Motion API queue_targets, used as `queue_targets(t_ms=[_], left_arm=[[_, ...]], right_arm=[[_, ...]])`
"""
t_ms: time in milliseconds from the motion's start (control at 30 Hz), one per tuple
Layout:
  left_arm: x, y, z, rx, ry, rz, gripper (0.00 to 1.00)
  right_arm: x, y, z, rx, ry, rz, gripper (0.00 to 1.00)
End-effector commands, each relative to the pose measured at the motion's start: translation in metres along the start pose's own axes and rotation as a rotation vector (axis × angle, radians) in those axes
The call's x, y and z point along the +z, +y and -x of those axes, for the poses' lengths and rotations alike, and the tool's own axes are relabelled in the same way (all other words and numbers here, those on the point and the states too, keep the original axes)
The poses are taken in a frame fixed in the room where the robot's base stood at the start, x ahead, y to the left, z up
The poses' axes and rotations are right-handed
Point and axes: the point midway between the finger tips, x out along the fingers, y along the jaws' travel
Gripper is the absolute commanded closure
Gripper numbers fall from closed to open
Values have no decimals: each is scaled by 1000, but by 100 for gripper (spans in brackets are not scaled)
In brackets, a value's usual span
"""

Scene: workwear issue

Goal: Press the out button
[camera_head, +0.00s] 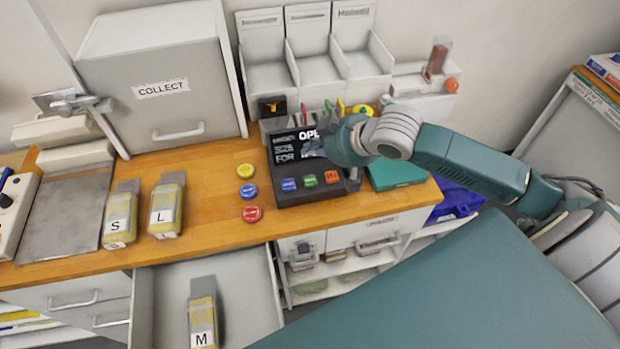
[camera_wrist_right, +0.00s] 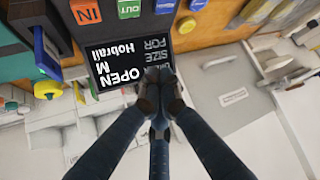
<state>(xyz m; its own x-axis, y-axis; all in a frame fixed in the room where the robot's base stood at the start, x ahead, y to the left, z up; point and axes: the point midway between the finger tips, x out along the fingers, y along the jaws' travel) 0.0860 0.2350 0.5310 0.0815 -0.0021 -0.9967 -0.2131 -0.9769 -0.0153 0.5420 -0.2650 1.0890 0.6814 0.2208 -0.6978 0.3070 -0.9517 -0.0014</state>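The black terminal (camera_head: 285,155) stands on the wooden counter, with blue, green and orange-red buttons along its front. The green button (camera_head: 310,181) is the middle one; in the right wrist view the green button (camera_wrist_right: 130,8) reads OUT, beside an orange IN button (camera_wrist_right: 85,11). The screen (camera_wrist_right: 118,78) shows "OPEN" and "M". My right gripper (camera_head: 353,182) is at the terminal's right side, partly hidden by its own wrist. In the right wrist view its fingertips (camera_wrist_right: 160,80) are together, empty, over the screen and apart from the OUT button. My left gripper is not in view.
Yellow, blue and red discs (camera_head: 249,191) lie left of the terminal. Packs S (camera_head: 120,215) and L (camera_head: 167,205) lie further left. An open drawer (camera_head: 240,290) below holds pack M (camera_head: 203,315). A teal box (camera_head: 397,173) sits right of the terminal; bins (camera_head: 267,75) stand behind.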

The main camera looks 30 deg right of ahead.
Motion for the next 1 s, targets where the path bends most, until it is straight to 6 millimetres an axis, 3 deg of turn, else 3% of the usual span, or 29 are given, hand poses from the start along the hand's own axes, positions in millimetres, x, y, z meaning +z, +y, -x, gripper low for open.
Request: queue_targets(t_ms=[267, 733, 1000], left_arm=[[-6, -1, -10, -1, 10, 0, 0], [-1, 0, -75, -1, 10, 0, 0], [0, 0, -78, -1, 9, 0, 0]], right_arm=[[8, 0, -7, 0, 0, 0, 100], [50, 0, -48, 0, 1, 0, 100], [63, 0, -61, -1, 0, 0, 100]])
